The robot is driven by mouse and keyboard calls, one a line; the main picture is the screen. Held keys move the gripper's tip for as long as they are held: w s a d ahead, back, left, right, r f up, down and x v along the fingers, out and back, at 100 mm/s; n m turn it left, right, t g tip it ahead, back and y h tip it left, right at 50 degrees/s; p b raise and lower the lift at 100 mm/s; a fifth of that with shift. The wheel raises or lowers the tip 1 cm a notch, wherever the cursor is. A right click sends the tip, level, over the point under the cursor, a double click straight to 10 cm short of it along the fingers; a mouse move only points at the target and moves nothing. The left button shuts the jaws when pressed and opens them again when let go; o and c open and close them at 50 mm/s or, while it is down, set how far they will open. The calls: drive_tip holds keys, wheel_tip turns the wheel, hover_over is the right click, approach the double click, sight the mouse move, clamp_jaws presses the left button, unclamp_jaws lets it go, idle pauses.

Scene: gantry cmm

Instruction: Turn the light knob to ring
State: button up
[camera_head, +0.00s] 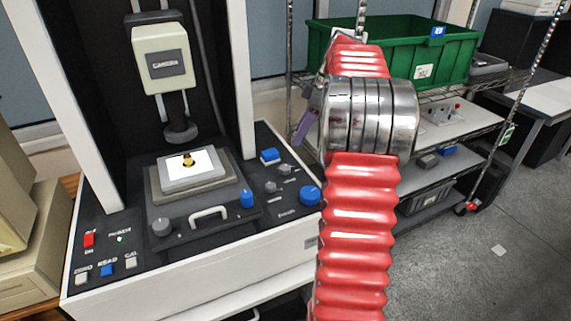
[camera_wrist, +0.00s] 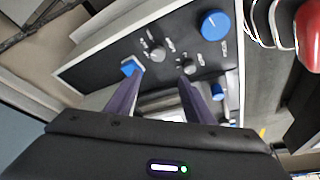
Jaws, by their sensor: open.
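The control panel holds two small grey knobs, one (camera_head: 270,186) nearer the front and the other (camera_head: 284,170) further back. Both show in the wrist view, one (camera_wrist: 157,53) at centre and one (camera_wrist: 188,67) to its right. Small labels lie beside them, too blurred to read, so I cannot tell which knob is the light knob or where its ring mark is. My gripper (camera_wrist: 159,77) is open and empty, its two purple fingers apart and pointing at the panel. In the head view one finger (camera_head: 304,127) shows above the panel; the rest is hidden behind my arm.
The stage (camera_head: 192,182) with a small brass part stands left, under a camera head (camera_head: 160,58). A shelf rack with a green bin (camera_head: 395,48) stands behind my arm.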

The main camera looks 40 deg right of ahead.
sight(285, 167)
drive_tip(key=shift+s+d+f, duration=0.1)
drive_tip(key=shift+d+f, duration=0.1)
drive_tip(key=shift+d, duration=0.4)
drive_tip(key=shift+f, duration=0.1)
drive_tip(key=x, duration=1.3)
drive_tip(key=shift+a+f, duration=0.15)
drive_tip(key=shift+f, duration=0.15)
drive_tip(key=shift+c, duration=0.6)
drive_tip(key=c, duration=0.9)
